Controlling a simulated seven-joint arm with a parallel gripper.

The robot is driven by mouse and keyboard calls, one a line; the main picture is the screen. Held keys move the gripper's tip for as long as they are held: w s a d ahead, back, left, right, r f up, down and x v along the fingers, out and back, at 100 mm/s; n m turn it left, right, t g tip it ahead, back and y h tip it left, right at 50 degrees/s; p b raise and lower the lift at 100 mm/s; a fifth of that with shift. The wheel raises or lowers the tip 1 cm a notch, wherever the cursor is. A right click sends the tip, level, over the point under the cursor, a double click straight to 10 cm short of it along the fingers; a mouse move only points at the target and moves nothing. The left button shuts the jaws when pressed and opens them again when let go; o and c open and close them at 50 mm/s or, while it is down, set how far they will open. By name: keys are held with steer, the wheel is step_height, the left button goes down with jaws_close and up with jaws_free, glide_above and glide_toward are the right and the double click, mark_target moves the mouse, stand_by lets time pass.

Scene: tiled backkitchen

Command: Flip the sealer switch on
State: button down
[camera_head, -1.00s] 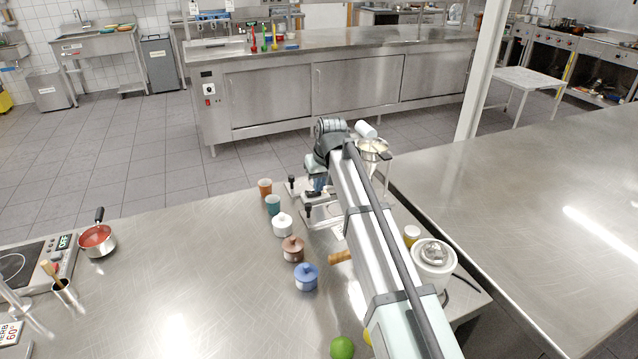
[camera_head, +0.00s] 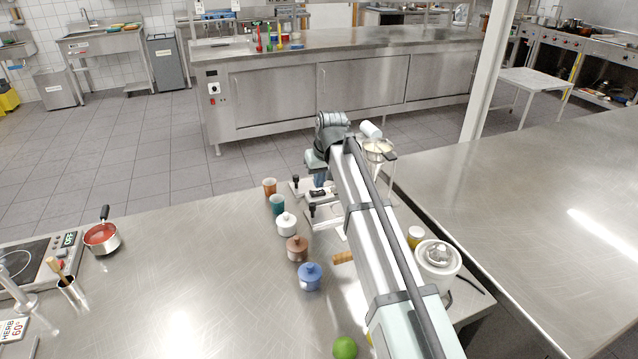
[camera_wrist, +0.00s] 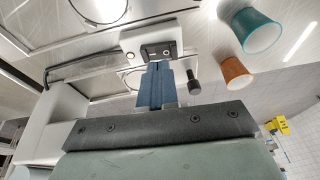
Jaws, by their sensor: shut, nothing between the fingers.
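The sealer shows in the wrist view as a white housing (camera_wrist: 152,40) with a dark switch (camera_wrist: 156,52) on its face. In the head view the sealer (camera_head: 325,218) stands near the counter's far edge, partly behind my arm, with its dark switch (camera_head: 317,193) small beneath my gripper. My gripper (camera_wrist: 157,68) is shut and empty; its blue fingers point at the switch and their tips are very close to it. I cannot tell whether they touch, nor which way the switch is set. In the head view my gripper (camera_head: 319,181) is just above the sealer.
A black-knobbed lever (camera_wrist: 194,84) stands right beside the fingers. An orange cup (camera_wrist: 235,72) and a teal cup (camera_wrist: 256,30) are close by. White (camera_head: 287,224), brown (camera_head: 297,249) and blue (camera_head: 310,277) lidded pots line the counter left of my arm.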

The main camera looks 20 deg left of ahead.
steer(key=w+d+v, duration=0.1)
steer(key=w+v, duration=0.1)
steer(key=v, duration=1)
steer(key=shift+r, duration=0.25)
